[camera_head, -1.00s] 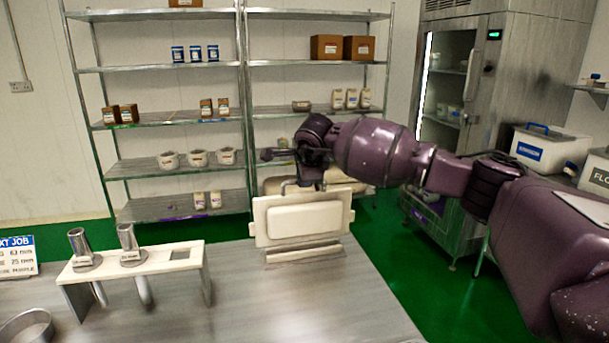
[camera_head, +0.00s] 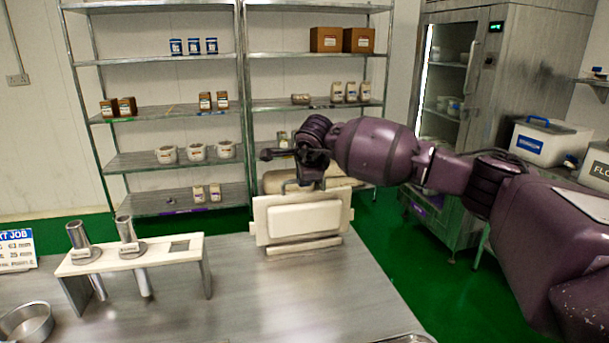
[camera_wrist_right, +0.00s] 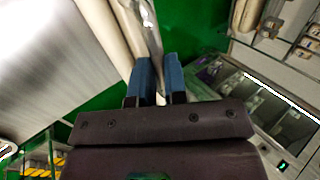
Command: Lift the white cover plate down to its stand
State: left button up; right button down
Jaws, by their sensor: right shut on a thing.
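The white cover plate (camera_head: 300,219) is upright at the far edge of the steel table, with its raised rectangular panel facing the head camera. Its lower edge is at the low stand (camera_head: 303,246), and only a thin strip of the stand shows below it. I cannot tell whether the plate is fully seated. My right gripper (camera_head: 298,187) is at the plate's top edge, shut on its handle. In the right wrist view my blue fingertips (camera_wrist_right: 158,70) point at the plate's narrow edge (camera_wrist_right: 105,25); the grip itself is partly hidden. My left gripper is out of view.
A white rack (camera_head: 150,254) with two metal tubes stands left on the table (camera_head: 270,300). The middle of the table is clear. Shelves (camera_head: 180,160) stand behind.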

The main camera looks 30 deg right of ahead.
jog(key=shift+f+b, duration=0.3)
jog(key=shift+f, duration=0.8)
jog(key=c, duration=1.1)
grip_release()
jog(key=shift+c, duration=0.2)
jog(key=shift+o, duration=1.4)
jog(key=shift+f, duration=0.15)
